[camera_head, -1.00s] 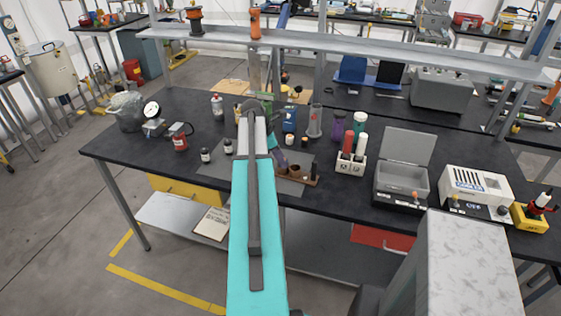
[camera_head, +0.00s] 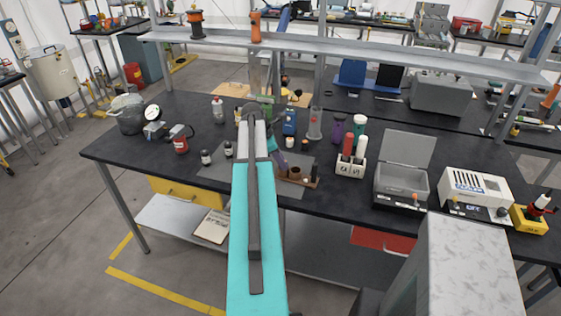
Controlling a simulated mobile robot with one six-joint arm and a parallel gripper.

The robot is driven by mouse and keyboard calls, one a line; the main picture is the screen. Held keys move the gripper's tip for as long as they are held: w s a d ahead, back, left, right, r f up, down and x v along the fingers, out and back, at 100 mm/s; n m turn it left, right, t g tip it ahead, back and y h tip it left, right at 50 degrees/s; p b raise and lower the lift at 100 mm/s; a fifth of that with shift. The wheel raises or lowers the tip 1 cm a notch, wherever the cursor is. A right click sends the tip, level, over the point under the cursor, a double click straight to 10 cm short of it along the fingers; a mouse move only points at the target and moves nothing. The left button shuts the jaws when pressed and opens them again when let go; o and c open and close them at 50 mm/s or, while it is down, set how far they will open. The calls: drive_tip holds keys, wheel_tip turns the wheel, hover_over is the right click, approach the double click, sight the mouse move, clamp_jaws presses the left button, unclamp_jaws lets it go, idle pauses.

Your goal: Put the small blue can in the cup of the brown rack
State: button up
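The brown rack (camera_head: 311,183) stands on the dark workbench just right of my arm, with small round cups and items in it. A small blue container (camera_head: 289,123) stands behind it, further back on the bench; it may be the blue can, but its size makes this hard to confirm. My arm reaches forward over the bench, left of the rack. A teal part of my wrist shows beside the arm's far end, between the rack and the blue container. My gripper's fingers are hidden or too small to make out, so I cannot tell what they hold.
A white holder (camera_head: 351,169) with red and white bottles stands right of the rack. A clear cylinder (camera_head: 314,124) and purple bottle (camera_head: 338,130) stand behind. A metal shelf (camera_head: 340,43) spans above the bench.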

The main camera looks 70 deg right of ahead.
sight(281, 176)
drive_tip(key=shift+o, duration=0.2)
drive_tip(key=shift+s+a+f+y, duration=0.15)
drive_tip(key=shift+a+f, duration=0.15)
drive_tip(key=shift+f, duration=0.5)
drive_tip(key=shift+s+a+f+y, duration=0.15)
drive_tip(key=shift+a+f, duration=0.1)
drive_tip(key=shift+f, duration=0.5)
drive_tip(key=shift+w+d+r, duration=0.15)
drive_tip(key=shift+w+r, duration=0.05)
drive_tip(key=shift+r, duration=0.35)
drive_tip(key=b+v, duration=0.2)
drive_tip(key=v, duration=1)
drive_tip(key=shift+d, duration=0.4)
drive_tip(key=shift+w, duration=0.1)
